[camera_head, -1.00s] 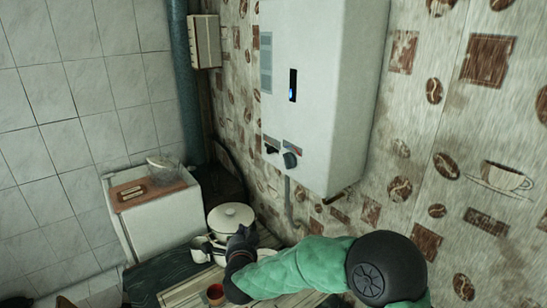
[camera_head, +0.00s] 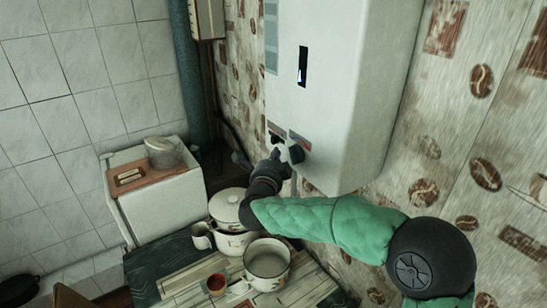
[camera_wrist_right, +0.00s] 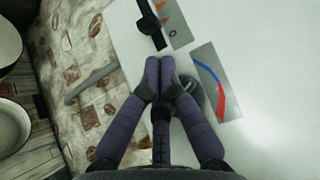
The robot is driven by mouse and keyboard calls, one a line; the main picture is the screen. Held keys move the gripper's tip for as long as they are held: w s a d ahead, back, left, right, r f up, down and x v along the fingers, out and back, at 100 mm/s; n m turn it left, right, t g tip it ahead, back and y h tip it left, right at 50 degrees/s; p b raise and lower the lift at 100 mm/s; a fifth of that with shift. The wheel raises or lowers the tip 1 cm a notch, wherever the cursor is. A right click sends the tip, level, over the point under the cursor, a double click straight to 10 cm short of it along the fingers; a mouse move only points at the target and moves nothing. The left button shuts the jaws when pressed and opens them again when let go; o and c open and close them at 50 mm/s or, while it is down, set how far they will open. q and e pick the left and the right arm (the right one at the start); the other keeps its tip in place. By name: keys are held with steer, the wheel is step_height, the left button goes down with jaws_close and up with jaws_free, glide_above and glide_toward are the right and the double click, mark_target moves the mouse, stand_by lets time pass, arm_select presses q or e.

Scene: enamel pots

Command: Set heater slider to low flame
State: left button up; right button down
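The white heater (camera_head: 345,85) hangs on the wall at the upper middle of the head view. Its black slider (camera_wrist_right: 151,24) shows at the top of the right wrist view, beside a plate with red flame marks (camera_wrist_right: 168,16). A dark round knob (camera_wrist_right: 190,97) beside a blue-and-red arc label (camera_wrist_right: 209,86) is partly hidden by my fingers. My right gripper (camera_wrist_right: 162,72) has its fingertips together with nothing visible between them. It is in front of the heater's lower face, below the slider in the wrist picture; contact cannot be told. My left gripper is not in view.
Below stand a lidded enamel pot (camera_head: 229,207), an open pot (camera_head: 268,260) and a red-filled cup (camera_head: 216,284). A grey pipe (camera_wrist_right: 92,82) runs beneath the heater. A white cabinet (camera_head: 160,205) stands at the left.

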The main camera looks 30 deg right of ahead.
mark_target(280, 139)
steer(key=x, duration=0.4)
steer(key=shift+f+p, duration=0.2)
steer(key=shift+p, duration=0.1)
steer(key=shift+w+d+r, duration=0.2)
steer(key=shift+w+d, duration=0.15)
steer(key=shift+w, duration=0.1)
steer(key=shift+w+d+f, duration=0.15)
steer(key=shift+w+d, duration=0.1)
steer(key=shift+a, duration=0.1)
